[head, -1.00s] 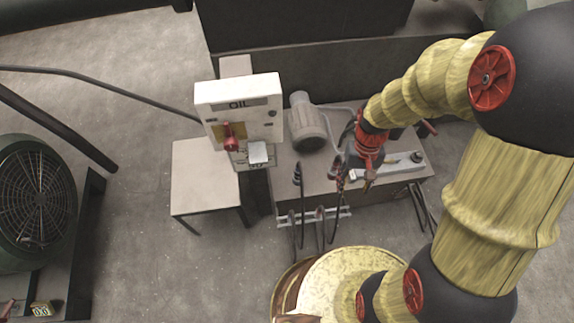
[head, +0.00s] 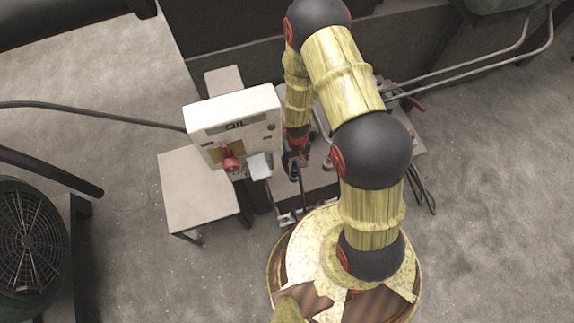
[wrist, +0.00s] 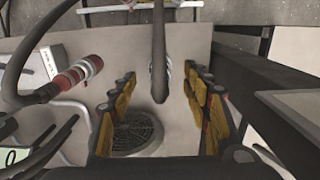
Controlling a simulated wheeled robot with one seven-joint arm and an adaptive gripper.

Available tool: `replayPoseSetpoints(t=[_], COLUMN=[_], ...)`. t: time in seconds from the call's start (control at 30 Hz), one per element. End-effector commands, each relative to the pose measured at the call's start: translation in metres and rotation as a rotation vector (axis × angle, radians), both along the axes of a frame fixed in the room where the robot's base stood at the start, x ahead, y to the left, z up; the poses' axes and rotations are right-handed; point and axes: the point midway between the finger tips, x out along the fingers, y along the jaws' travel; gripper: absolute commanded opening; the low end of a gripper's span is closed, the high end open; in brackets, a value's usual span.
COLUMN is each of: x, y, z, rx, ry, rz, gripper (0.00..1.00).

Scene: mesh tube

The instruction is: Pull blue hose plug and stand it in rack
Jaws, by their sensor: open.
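In the wrist view my gripper (wrist: 160,105) is open, its two yellow-and-black fingers well apart. A dark hose (wrist: 158,45) hangs in the gap between them. A grey-blue fitting shows partly behind its lower end; I cannot tell clearly whether it is the blue plug. A red plug with pale bands (wrist: 78,75) is left of the fingers. In the head view my gripper (head: 291,162) is low over the bench, mostly hidden by my wrist, beside a dark upright plug (head: 295,174). The metal rack (head: 288,218) is at the bench's front edge, partly hidden by my base; its edge shows in the wrist view (wrist: 140,6).
The white OIL box (head: 232,120) with a red handle stands left of my gripper, close by. A small side table (head: 195,190) is bare. A round motor grille (wrist: 135,132) lies below the fingers.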

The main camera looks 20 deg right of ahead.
Motion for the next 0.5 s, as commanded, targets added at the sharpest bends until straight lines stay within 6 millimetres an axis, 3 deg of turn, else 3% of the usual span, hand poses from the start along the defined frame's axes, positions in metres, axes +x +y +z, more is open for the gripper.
replayPoseSetpoints(t=[0.13, 0.5], x=[0.0118, 0.0130], y=[0.0000, 0.0000], z=[-0.0002, -0.0005], rx=[0.000, 0.000], ry=[-0.045, -0.049], rz=[0.000, 0.000], gripper=[0.48, 0.48])
